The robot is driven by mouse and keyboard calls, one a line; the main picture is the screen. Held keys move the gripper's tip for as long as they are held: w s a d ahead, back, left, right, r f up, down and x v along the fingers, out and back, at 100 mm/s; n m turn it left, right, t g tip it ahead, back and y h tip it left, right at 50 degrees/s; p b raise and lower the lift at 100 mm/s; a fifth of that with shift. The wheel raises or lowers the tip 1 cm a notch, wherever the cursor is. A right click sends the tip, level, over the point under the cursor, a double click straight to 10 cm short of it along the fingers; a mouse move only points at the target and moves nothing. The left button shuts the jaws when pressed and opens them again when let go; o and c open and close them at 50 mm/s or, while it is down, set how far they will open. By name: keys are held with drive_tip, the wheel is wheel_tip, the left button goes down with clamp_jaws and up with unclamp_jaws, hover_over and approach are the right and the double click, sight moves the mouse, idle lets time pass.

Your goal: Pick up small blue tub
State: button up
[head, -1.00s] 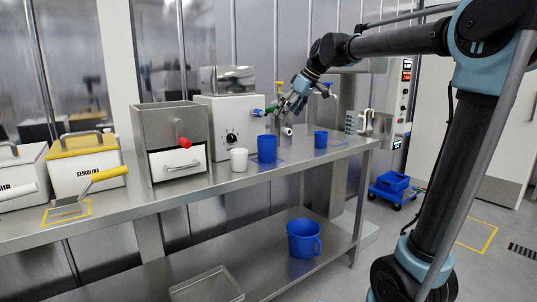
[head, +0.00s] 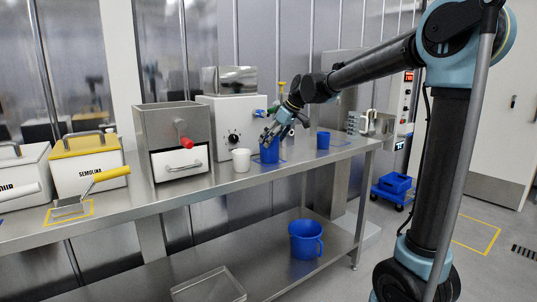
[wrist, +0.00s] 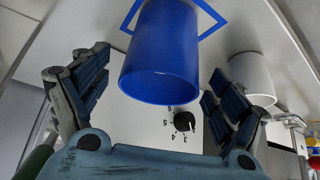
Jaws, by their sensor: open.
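A blue tub (head: 269,154) stands upright on the steel bench, on a blue-outlined square. In the wrist view this tub (wrist: 163,55) fills the upper middle. A smaller-looking blue tub (head: 323,141) stands further right on the bench, clear of my gripper. My gripper (head: 270,136) is at the top of the nearer tub in the head view and partly covers it. In the wrist view its open fingers (wrist: 155,88) stand on either side of the tub, with gaps to both sides. I see no finger touching the tub.
A white cup (head: 241,160) stands close to the left of the nearer tub. Behind is a white machine (head: 228,120) with a black dial. A steel box with a red knob (head: 185,142) is further left. A blue jug (head: 305,240) sits on the lower shelf.

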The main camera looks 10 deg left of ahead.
drive_tip(key=shift+x, duration=1.45)
drive_tip(key=shift+d, duration=0.1)
drive_tip(key=c, duration=1.5)
